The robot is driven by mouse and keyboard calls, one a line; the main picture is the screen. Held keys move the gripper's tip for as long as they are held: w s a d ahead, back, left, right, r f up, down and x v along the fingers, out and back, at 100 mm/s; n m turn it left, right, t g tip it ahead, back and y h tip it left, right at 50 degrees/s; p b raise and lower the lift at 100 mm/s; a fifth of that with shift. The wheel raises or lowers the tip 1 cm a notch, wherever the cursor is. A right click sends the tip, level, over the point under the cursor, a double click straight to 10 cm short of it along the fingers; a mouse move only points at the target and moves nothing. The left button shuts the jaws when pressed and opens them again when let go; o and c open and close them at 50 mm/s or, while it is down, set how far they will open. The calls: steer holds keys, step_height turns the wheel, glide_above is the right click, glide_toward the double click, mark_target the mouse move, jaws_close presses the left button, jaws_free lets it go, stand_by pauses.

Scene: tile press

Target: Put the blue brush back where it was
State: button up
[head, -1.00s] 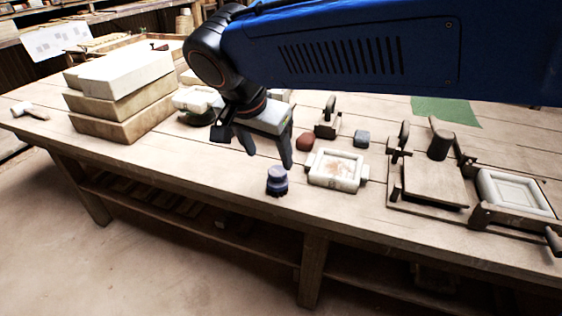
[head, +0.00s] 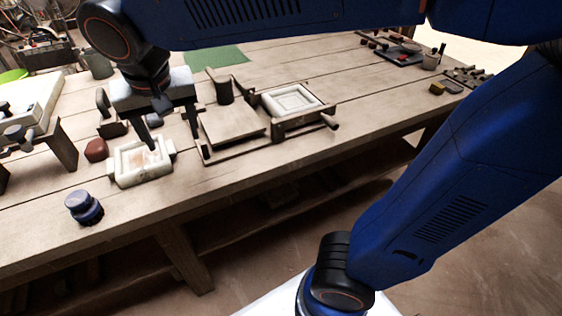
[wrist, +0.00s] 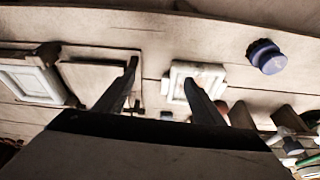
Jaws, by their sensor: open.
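The blue brush (head: 84,207), a short round blue-purple piece with a dark lower part, stands on the wooden table near its front edge. It also shows in the wrist view (wrist: 266,56) at the upper right. My gripper (head: 170,132) is open and empty above the table, to the right of the brush and apart from it. In the wrist view the gripper's (wrist: 161,72) two dark fingers are spread, with nothing held between them.
A pale mould frame (head: 168,172) sits right of the brush, with a red-brown lump (head: 96,149) behind it. A wooden press (head: 232,125) and a white tile frame (head: 292,100) stand farther right. A green mat (head: 215,57) lies behind. The table front beside the brush is clear.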

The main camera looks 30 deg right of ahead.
steer(key=shift+n+t, duration=0.6)
steer(key=shift+n, duration=0.2)
steer(key=s+d+f, duration=0.3)
steer(key=s+d, duration=0.1)
steer(key=d, duration=0.3)
steer(key=s+d+f, duration=0.3)
steer(key=s+d, duration=0.1)
steer(key=d, duration=0.4)
steer(key=s+d+f, duration=0.4)
steer(key=d, duration=0.3)
steer(key=shift+s+d, duration=0.2)
steer(key=shift+d, duration=0.1)
